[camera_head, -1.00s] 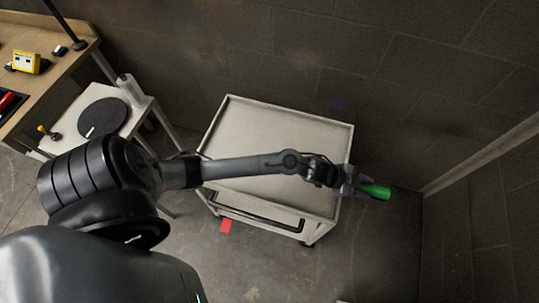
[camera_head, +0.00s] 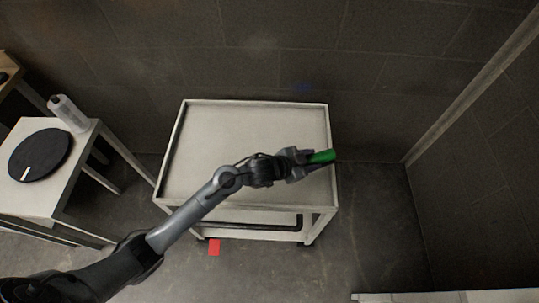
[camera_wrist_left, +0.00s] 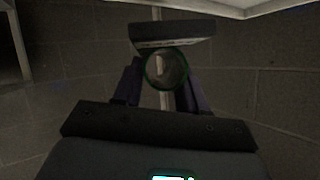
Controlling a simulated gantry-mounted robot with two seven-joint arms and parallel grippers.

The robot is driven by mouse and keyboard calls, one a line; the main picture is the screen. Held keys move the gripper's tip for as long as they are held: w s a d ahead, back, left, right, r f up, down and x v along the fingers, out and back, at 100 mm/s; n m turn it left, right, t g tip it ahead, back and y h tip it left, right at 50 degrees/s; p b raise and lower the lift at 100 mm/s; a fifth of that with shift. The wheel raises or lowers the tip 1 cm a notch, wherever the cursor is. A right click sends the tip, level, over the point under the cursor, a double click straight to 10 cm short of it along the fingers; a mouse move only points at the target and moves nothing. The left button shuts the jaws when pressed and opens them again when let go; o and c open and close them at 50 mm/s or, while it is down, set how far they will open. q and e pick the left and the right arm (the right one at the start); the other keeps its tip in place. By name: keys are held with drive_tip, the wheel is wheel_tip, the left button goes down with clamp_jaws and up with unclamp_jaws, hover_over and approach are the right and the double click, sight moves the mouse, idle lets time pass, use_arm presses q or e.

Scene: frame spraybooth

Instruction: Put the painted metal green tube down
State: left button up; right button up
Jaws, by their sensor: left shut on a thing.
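The green tube (camera_head: 321,156) is held in my left gripper (camera_head: 306,158), over the right edge of the cart in the head view. In the left wrist view, the tube (camera_wrist_left: 166,69) shows end-on as a green ring between the two fingers of my left gripper (camera_wrist_left: 160,85). The gripper is shut on it. The grey cart (camera_head: 215,135) has a flat, bare top tray with a raised rim. The tube's height above the tray is hard to tell. My right gripper is not in view.
A white table (camera_head: 35,190) with a black round disc (camera_head: 41,155) and a whitish bottle (camera_head: 68,113) stands left of the cart. A red patch (camera_head: 214,247) lies on the floor before the cart. Block walls (camera_head: 240,50) close off the back and right.

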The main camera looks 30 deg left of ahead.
use_arm(q)
drive_tip(key=w+a+f, duration=0.1)
drive_tip(key=a+f, duration=0.1)
drive_tip(key=a, duration=0.1)
drive_tip(key=w+a+f+b, duration=0.1)
drive_tip(key=a+f, duration=0.1)
drive_tip(key=a, duration=0.1)
drive_tip(key=w+a+f+b, duration=0.1)
drive_tip(key=a+f, duration=0.1)
drive_tip(key=a, duration=0.1)
drive_tip(key=shift+w+a, duration=0.1)
drive_tip(key=shift+a, duration=0.25)
drive_tip(key=shift+f+b, duration=0.8)
drive_tip(key=shift+f, duration=1.15)
drive_tip(key=shift+f, duration=0.15)
drive_tip(key=o, duration=1.1)
drive_tip(key=shift+o, duration=0.2)
